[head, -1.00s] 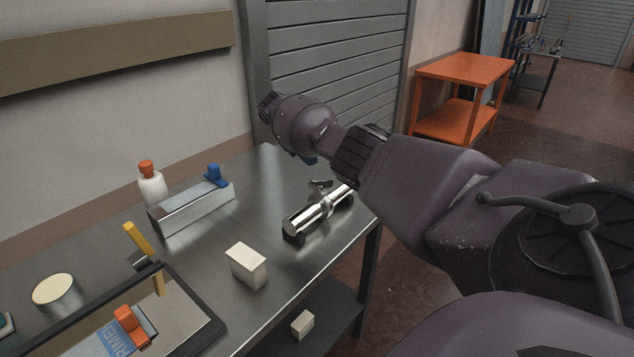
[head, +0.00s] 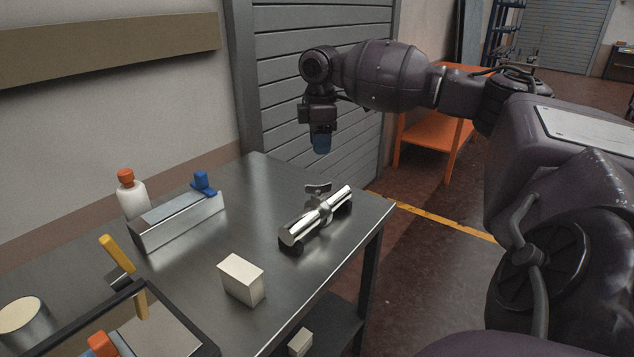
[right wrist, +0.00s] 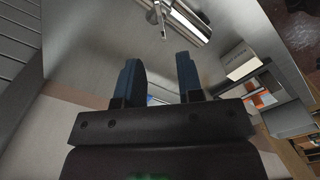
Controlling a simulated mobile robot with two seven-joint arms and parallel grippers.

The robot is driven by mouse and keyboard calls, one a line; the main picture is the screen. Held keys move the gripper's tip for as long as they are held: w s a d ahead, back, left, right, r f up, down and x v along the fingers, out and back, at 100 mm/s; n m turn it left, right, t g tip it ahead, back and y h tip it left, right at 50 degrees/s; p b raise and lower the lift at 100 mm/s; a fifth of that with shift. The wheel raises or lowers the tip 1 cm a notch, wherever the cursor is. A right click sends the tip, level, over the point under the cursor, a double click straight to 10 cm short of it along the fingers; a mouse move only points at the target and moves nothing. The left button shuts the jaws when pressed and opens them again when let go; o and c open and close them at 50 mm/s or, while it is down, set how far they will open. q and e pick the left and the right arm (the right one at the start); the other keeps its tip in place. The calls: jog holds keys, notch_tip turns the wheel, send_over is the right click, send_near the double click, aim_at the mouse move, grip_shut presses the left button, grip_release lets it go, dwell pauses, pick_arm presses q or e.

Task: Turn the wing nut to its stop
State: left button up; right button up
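The wing nut (head: 318,188) is a small dark metal piece standing at the back side of a shiny metal cylinder (head: 302,229), which rests on dark supports near the table's right edge. In the right wrist view the wing nut (right wrist: 154,12) shows at the top edge beside the cylinder (right wrist: 186,20). My right gripper (head: 321,146) points down above and behind the wing nut, apart from it. In the right wrist view its two blue fingers (right wrist: 160,70) are spread with nothing between them. My left gripper is not in view.
On the metal table (head: 205,265) stand a cream box (head: 241,279), a metal block (head: 180,222) with a blue knob, a white bottle (head: 132,198) with an orange cap, and a can (head: 20,317). A dark-edged tray (head: 185,325) lies at the front. The table around the cylinder is clear.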

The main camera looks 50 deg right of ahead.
aim_at(318, 189)
notch_tip(318, 189, down, 11)
jog(key=shift+r+b, duration=0.2)
jog(key=shift+b, duration=0.8)
jog(key=shift+f, duration=0.1)
grip_shut()
